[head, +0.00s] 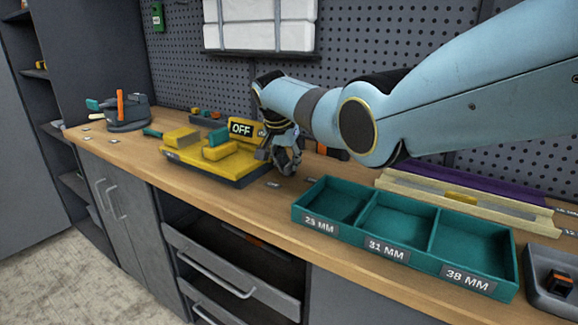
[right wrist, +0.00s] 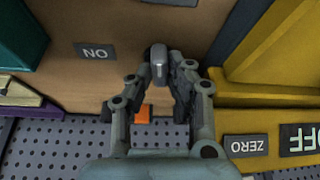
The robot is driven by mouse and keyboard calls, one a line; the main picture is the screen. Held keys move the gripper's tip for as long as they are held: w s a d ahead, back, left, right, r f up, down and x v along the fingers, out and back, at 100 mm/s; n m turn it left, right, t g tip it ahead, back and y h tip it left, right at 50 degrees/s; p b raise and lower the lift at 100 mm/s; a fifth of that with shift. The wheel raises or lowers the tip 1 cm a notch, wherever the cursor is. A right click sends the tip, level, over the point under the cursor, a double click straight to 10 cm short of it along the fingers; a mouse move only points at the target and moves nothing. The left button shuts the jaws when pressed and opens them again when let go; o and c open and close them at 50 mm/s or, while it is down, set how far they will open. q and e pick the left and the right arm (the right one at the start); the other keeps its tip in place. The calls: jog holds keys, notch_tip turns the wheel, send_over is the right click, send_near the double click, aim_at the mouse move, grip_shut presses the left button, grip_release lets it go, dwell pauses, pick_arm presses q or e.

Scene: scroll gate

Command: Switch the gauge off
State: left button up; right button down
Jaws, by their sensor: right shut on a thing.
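The gauge (head: 215,158) is a yellow device on a dark base on the workbench, left of my right gripper. Its raised display (head: 241,128) reads OFF. In the right wrist view, the yellow gauge body (right wrist: 275,70) fills the right side, with a ZERO label (right wrist: 246,146) and a partly cut-off OFF display (right wrist: 300,139). My right gripper (head: 287,163) is beside the right end of the gauge. In the right wrist view, the right gripper (right wrist: 165,80) is shut on a small grey metal piece (right wrist: 158,58) with a rounded, bright end. My left gripper is in neither view.
A teal tray (head: 350,232) with three labelled compartments stands right of the gripper. A pale rail (head: 470,203) lies behind it. A grey clamp-like fixture (head: 126,112) stands at the far left. A dark pegboard (head: 190,70) backs the bench.

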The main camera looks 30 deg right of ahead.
jog(key=shift+m+b, duration=0.7)
jog(key=shift+m, duration=0.3)
jog(key=c, duration=1.3)
grip_release()
jog(key=shift+r, duration=0.1)
